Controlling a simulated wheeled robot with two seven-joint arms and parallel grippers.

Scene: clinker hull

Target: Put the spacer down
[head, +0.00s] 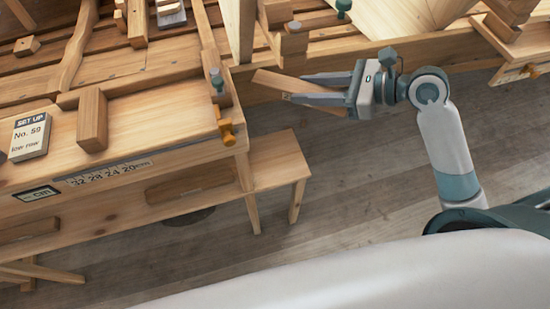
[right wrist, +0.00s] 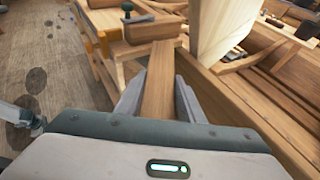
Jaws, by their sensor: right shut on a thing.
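The spacer (head: 271,80) is a plain flat strip of wood. My right gripper (head: 294,88) is shut on it, one grey finger on each side. One end sticks out past the fingertips towards the bench corner. In the right wrist view the spacer (right wrist: 158,85) runs straight out between the fingers of the gripper (right wrist: 158,78). In the head view it appears beside the corner of the wooden workbench (head: 165,125); whether its far end touches anything I cannot tell. My left gripper is out of view.
A wooden block (head: 93,120) and a "No. 59 low-row" card (head: 30,133) stand on the bench top. An orange clamp (head: 228,132) is at its corner. A low wooden stool (head: 280,160) stands below. Hull planks (head: 120,65) lie behind. The floor (head: 350,170) is clear.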

